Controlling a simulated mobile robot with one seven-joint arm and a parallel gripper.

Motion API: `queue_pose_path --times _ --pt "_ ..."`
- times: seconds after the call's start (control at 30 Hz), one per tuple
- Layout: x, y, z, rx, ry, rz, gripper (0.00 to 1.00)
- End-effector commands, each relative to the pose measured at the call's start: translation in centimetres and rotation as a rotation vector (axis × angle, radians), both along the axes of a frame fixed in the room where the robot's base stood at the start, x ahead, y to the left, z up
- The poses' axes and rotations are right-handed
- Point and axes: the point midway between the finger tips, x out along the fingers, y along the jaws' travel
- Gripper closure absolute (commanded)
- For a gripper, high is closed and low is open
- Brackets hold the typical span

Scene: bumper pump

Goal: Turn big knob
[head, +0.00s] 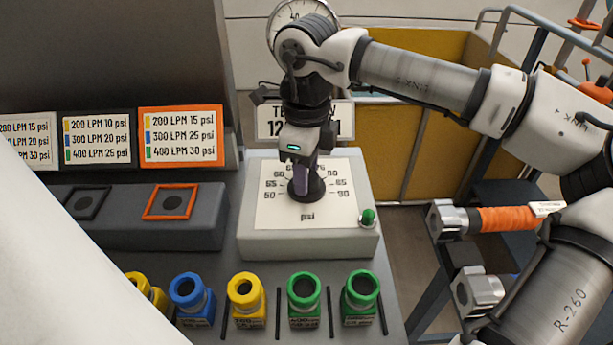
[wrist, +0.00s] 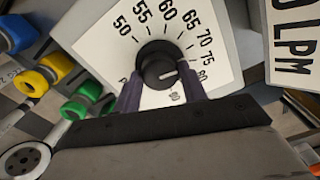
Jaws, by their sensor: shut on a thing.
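The big knob (head: 306,190) is black and round, in the middle of a white psi dial plate (head: 275,208) on a pale grey box. It also shows in the wrist view (wrist: 157,60), with numbers from 50 to 80 visible around it. Its white mark points to the right there, about toward the 80. My gripper (head: 303,172) comes down from above. In the wrist view its two purple fingers (wrist: 160,88) stand on either side of the knob and are shut on it. In the head view the fingers and wrist cover part of the knob and the top of the dial.
A small green button (head: 368,216) sits at the box's right corner. Yellow, blue and green couplings (head: 303,290) stand in a row in front. Label cards (head: 181,133) stand at the left. A round gauge (head: 287,22) is behind my arm. An orange-handled tool (head: 495,219) is at the right.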

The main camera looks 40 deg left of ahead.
Motion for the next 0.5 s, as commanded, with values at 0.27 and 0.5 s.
queue_pose_path --times 0.27,0.5 --pt "0.01 -0.01 -0.09 0.0 -0.002 -0.176 0.81" --pt "0.04 -0.02 -0.01 0.0 -0.001 -0.255 0.81"
